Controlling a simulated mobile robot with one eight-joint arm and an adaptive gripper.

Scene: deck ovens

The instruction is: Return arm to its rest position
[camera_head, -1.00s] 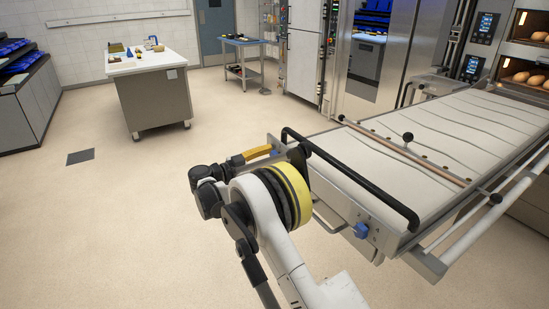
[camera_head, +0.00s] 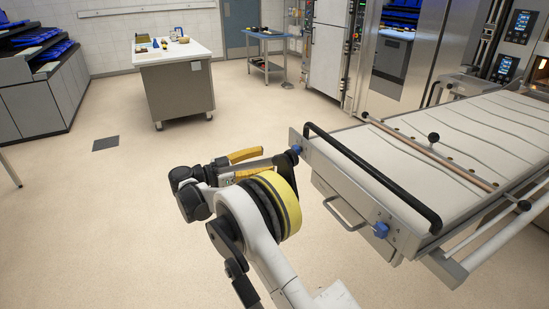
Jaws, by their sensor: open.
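My arm rises from the bottom of the head view, white with black joints and a yellow band. It is bent, and my gripper (camera_head: 260,161) points right at the far side of the yellow band. Its two yellow-edged fingers are apart, with nothing seen between them. The yellow band hides part of the lower finger. In the picture the fingertips are close to the left corner of the loader (camera_head: 345,190). I cannot tell whether they touch it.
The cloth-topped loader with its black handle bar (camera_head: 372,178) fills the right side. A work table (camera_head: 178,88) stands at the back left, a blue-topped cart (camera_head: 266,55) behind it. Blue crates on a counter (camera_head: 40,95) are at far left.

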